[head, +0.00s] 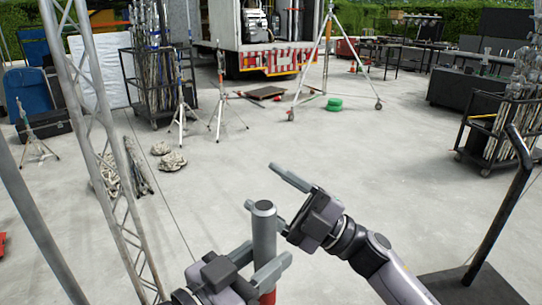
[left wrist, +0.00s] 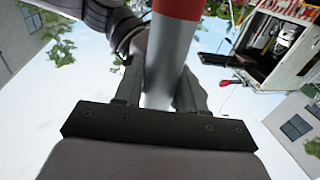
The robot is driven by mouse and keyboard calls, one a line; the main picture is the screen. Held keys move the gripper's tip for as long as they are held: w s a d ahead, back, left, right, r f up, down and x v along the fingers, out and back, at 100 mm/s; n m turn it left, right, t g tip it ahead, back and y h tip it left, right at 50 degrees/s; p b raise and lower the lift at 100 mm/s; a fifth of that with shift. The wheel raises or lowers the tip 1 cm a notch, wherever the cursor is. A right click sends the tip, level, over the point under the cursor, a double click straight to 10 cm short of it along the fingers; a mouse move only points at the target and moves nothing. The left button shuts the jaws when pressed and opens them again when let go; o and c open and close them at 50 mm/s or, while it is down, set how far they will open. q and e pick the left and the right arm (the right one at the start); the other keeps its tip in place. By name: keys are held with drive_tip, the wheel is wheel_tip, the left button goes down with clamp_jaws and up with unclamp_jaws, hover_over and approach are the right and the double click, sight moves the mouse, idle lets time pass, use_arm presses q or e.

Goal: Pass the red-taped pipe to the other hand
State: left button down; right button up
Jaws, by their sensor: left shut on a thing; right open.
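The pipe (head: 264,235) is a grey tube standing roughly upright at the lower middle of the head view, with red tape (head: 267,298) near the bottom edge. My left gripper (head: 266,262) is shut on its grey part, above the tape in the head view. The left wrist view shows the grey pipe (left wrist: 170,65) between the fingers, with the red band (left wrist: 178,8) at the top edge. My right gripper (head: 260,187) is open, beside and beyond the pipe's upper end. Its lower finger passes behind the pipe top; I cannot tell whether they touch. The pipe's lower end is hidden.
A lattice truss (head: 100,150) stands at left, with sandbags (head: 172,161) beyond it. Carts of poles stand at left (head: 130,85) and right (head: 480,135). A dark post (head: 505,200) rises at lower right. The truck (head: 265,60) is behind; the middle concrete floor is clear.

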drive_tip(key=s+a+r+n+g+h, duration=0.4)
drive_tip(key=r+n+g+h, duration=0.25)
drive_tip(key=n+g, duration=0.4)
wheel_tip(320, 180, up, 4)
drive_tip(key=n+t+h, duration=0.5)
drive_tip(key=n+h, duration=0.2)
drive_tip(key=h, duration=0.6)
hover_over(261, 232)
drive_tip(key=w, duration=0.1)
drive_tip(key=shift+w, duration=0.1)
drive_tip(key=shift+s+d+r+n+t+h, duration=0.15)
drive_tip(key=shift+d+t+h, duration=0.2)
drive_tip(key=shift+h, duration=0.2)
drive_tip(key=shift+s+d+r+n+t+h, duration=0.1)
drive_tip(key=shift+s+d+t+h, duration=0.1)
drive_tip(key=shift+t+h, duration=0.25)
drive_tip(key=shift+f+h, duration=0.25)
drive_tip(key=shift+f, duration=0.3)
drive_tip(key=f, duration=0.7)
drive_tip(key=w+a+f, duration=0.1)
drive_tip(key=f, duration=0.2)
drive_tip(key=shift+a+f, duration=0.1)
drive_tip(key=shift+f, duration=0.3)
